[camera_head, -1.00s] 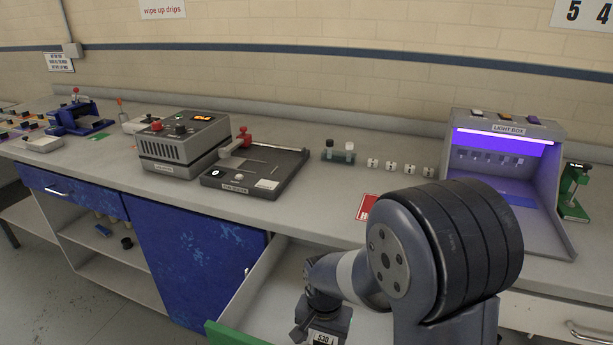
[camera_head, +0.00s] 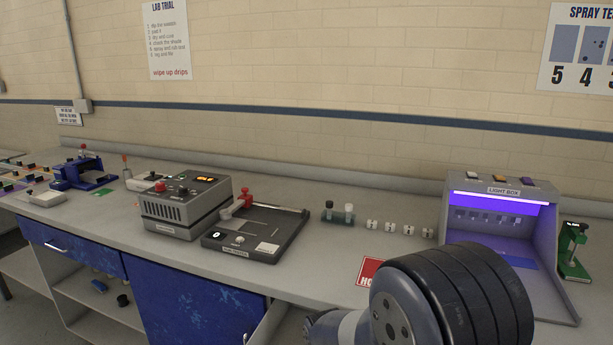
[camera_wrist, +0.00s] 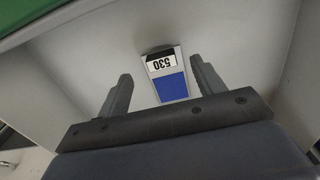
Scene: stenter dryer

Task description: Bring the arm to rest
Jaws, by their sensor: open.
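My gripper (camera_wrist: 160,92) shows in the wrist view with its two fingers apart, so it is open. A small block with a white label reading 530 and a blue face (camera_wrist: 170,85) shows between and beyond the fingertips, inside a pale-walled space. I cannot tell whether the fingers touch it; a gap shows on both sides. In the head view my arm is at the bottom right, in front of the bench, and the gripper itself is out of frame below.
The grey bench (camera_head: 320,268) carries a grey heater unit (camera_head: 185,205), a black tray device (camera_head: 256,232), small bottles (camera_head: 338,213), several white cubes (camera_head: 400,228), a lit light box (camera_head: 505,230) and a green stand (camera_head: 573,252). A red sign (camera_head: 368,270) lies near my arm. A green edge (camera_wrist: 28,20) shows in the wrist view.

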